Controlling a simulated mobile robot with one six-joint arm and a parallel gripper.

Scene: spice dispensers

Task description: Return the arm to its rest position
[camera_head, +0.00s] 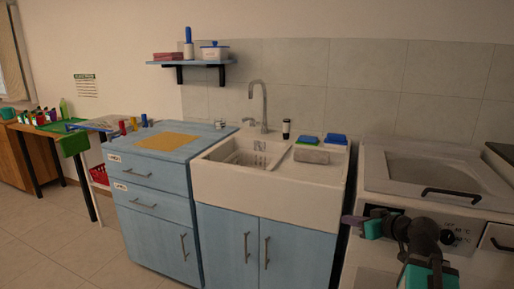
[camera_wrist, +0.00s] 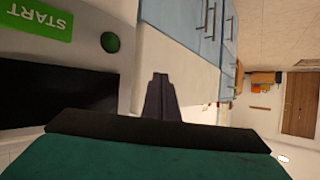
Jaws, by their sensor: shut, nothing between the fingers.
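My gripper (camera_head: 352,220) is at the lower right of the head view, in front of the white top-loading machine. Its dark fingers are together and empty. In the wrist view the closed fingers (camera_wrist: 159,82) point away from the camera, with the teal and black gripper body below them. The arm reaches in from the bottom right corner of the head view. I cannot tell from these frames whether the fingers touch anything.
The white machine (camera_head: 420,185) stands at the right. A white sink (camera_head: 225,185) over blue cabinets (camera_head: 228,240) is in the middle. A blue drawer unit (camera_head: 155,205) stands left of it. Open tiled floor (camera_head: 45,250) lies at the lower left. A green START label (camera_wrist: 40,18) shows in the wrist view.

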